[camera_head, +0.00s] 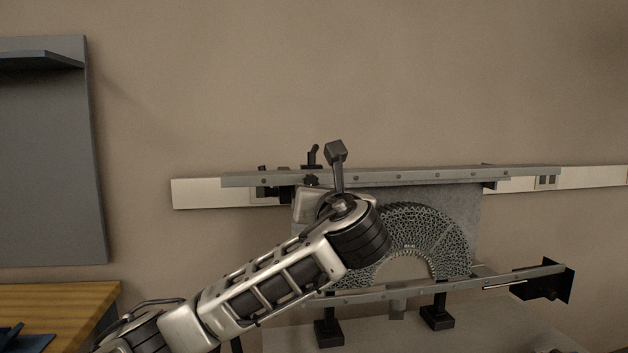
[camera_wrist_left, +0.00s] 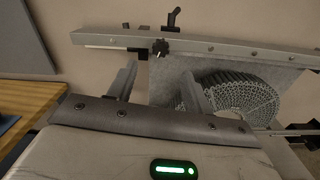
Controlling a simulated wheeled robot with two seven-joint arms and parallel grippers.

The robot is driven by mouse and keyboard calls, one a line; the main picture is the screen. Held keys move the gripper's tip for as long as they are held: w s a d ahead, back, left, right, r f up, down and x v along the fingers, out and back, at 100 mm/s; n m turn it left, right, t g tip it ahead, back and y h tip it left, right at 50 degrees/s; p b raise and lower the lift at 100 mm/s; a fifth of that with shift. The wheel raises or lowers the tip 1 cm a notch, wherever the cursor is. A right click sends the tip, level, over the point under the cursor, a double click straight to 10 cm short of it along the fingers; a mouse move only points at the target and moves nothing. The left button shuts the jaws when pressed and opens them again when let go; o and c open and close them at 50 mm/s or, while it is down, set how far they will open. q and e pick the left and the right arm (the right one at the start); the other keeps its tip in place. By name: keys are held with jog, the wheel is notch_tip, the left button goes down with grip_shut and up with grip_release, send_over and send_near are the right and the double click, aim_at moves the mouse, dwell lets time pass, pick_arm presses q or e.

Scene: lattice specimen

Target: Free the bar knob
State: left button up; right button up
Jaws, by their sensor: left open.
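A small black lobed knob (camera_wrist_left: 160,47) sits on the upper grey bar (camera_wrist_left: 225,47) in the left wrist view. My left gripper (camera_wrist_left: 160,70) is open and empty. Its two fingers point toward the upper bar, and the knob appears beyond the gap between their tips. I cannot tell how far off it is. In the head view my left arm hides the fingers. A lattice arch (camera_head: 430,235) is in front of a grey plate (camera_head: 465,205) below the bar.
A lower grey bar (camera_head: 460,284) crosses below the arch, with a black plate (camera_head: 545,283) at its right end. A black upright lever (camera_head: 312,154) rises behind the upper bar. Black feet (camera_head: 437,318) stand on a pale surface. A wooden table (camera_head: 60,300) is at left.

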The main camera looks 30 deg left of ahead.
aim_at(312, 183)
pick_arm(q)
jog(key=p+x, duration=0.1)
jog(key=x, duration=0.7)
jog(key=shift+w+a+p, duration=0.2)
jog(key=shift+w+p, duration=0.1)
jog(key=c, duration=1)
